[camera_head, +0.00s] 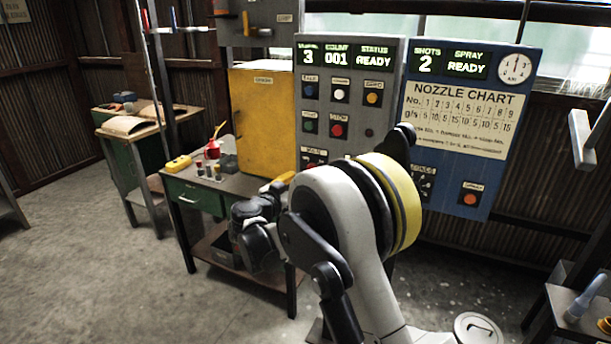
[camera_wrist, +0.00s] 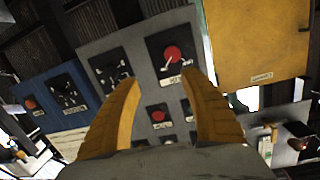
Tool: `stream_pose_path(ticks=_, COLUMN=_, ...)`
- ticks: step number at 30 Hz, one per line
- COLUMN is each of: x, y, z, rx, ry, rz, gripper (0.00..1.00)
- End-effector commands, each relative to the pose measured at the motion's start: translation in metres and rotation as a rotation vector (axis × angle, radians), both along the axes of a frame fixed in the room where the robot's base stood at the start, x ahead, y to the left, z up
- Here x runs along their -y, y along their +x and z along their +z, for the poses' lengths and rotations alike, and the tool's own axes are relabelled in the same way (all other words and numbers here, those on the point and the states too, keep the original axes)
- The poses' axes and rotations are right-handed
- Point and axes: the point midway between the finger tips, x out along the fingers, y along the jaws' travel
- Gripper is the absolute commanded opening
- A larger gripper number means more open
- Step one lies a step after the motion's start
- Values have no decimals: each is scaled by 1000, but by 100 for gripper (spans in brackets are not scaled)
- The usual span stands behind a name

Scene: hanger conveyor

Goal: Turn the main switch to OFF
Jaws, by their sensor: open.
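A red rotary switch (camera_wrist: 173,56) with a pale lever sits on a black plate on the grey control panel (camera_wrist: 146,52); I take it to be the main switch. It shows upside down in the wrist view, and its label is too blurred to read. My gripper (camera_wrist: 160,80) is open and empty. Its two yellow fingers point toward the panel, with the switch beyond and between the tips, apart from them.
A second dial (camera_wrist: 112,71) sits beside the switch, and several buttons are on the same panel. A yellow cabinet (camera_head: 258,120) stands to the left on a workbench (camera_head: 237,187). A blue nozzle-chart panel (camera_head: 480,200) is to the right. The floor at left is clear.

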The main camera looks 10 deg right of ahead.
Motion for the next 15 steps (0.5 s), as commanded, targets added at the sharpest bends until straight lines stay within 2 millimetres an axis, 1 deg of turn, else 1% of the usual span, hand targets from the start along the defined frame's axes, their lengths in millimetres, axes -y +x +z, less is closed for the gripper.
stream_pose_path(ticks=1, x=-9, y=7, z=-9, rx=38, ry=-5, rz=4, gripper=52)
stream_pose_path(ticks=3, x=-18, y=12, z=-16, rx=82, ry=-6, rz=8, gripper=52)
stream_pose_path(ticks=7, x=-23, y=18, z=-21, rx=124, ry=-8, rz=12, gripper=52)
stream_pose_path(ticks=11, x=-15, y=29, z=-23, rx=128, ry=-8, rz=12, gripper=52)
stream_pose_path(ticks=15, x=2, y=50, z=-24, rx=127, ry=-8, rz=11, gripper=52)
